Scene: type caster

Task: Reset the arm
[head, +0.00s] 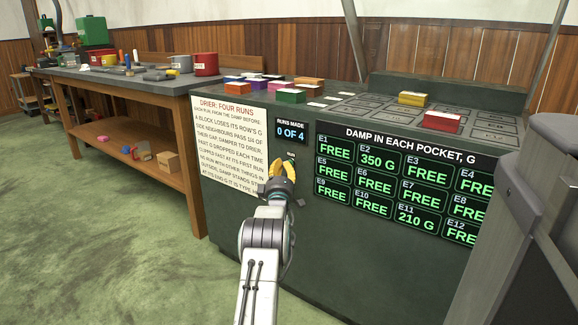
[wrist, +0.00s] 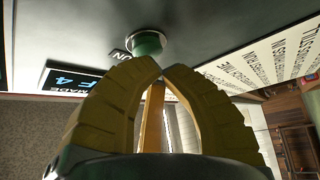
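My arm reaches forward to the front of the dark green drier cabinet (head: 330,250). My gripper (head: 284,165) has yellow fingers and is just below the small RUN label. In the wrist view the fingertips (wrist: 163,68) come together with nothing visible held between them. A round green button (wrist: 147,43) with a pale rim is just beyond the tips; I cannot tell whether they touch it. In the head view my gripper hides the button. The small display (head: 290,131) reads RUNS MADE 0 OF 4.
A yellow block (head: 413,98) and a red block (head: 436,121) sit on the drier's pocket grid. Several coloured blocks stand at its left end. The damp panel (head: 400,185) shows E2 350 G, E11 210 G. A wooden workbench (head: 140,85) stands left; green floor (head: 100,250) is clear.

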